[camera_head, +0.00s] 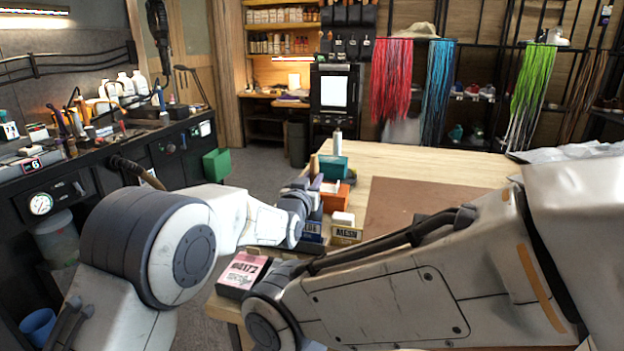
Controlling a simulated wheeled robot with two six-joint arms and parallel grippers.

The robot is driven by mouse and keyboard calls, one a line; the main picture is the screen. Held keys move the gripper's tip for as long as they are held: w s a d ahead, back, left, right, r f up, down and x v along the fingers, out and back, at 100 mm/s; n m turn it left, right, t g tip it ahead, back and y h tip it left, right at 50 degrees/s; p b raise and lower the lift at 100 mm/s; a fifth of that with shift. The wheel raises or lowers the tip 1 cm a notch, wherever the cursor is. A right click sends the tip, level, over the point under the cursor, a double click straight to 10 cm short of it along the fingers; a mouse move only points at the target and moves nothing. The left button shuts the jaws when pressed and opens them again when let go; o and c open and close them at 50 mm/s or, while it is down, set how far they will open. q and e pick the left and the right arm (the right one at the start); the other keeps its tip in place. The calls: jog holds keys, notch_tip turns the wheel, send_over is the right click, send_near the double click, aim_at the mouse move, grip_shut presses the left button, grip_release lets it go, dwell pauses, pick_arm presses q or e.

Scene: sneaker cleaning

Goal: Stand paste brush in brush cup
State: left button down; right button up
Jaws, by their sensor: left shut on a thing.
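My left gripper (312,186) is over the left part of the wooden table, among small coloured containers. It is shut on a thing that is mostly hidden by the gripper. A thin brown upright piece (314,166) shows just above the fingers and looks like the handle of the paste brush. An orange container (336,198) is right beside the fingers, and a teal one (333,166) stands behind it. I cannot tell which container is the brush cup. My right arm crosses the front of the view, and its gripper does not show.
A blue-labelled box (311,229) and a yellow box marked MESH (346,234) stand in front of the orange container. A pink card (243,271) is at the near left corner. A brown mat (410,205) covers the middle of the table (440,165), which is clear behind it.

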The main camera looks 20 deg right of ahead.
aim_at(318, 166)
pick_arm(q)
jog(key=shift+f, duration=0.55)
jog(key=c, duration=0.6)
grip_release()
jog(key=shift+r, duration=0.4)
jog(key=r, duration=0.2)
jog(key=s+d+r, duration=0.1)
jog(key=r, duration=0.1)
jog(key=shift+r+b, duration=0.1)
jog(key=shift+b, duration=0.2)
jog(key=s+d+r+p, duration=0.1)
jog(key=s+d+r, duration=0.5)
jog(key=s+d, duration=0.1)
jog(key=shift+s+p, duration=0.25)
jog(key=shift+p, duration=0.05)
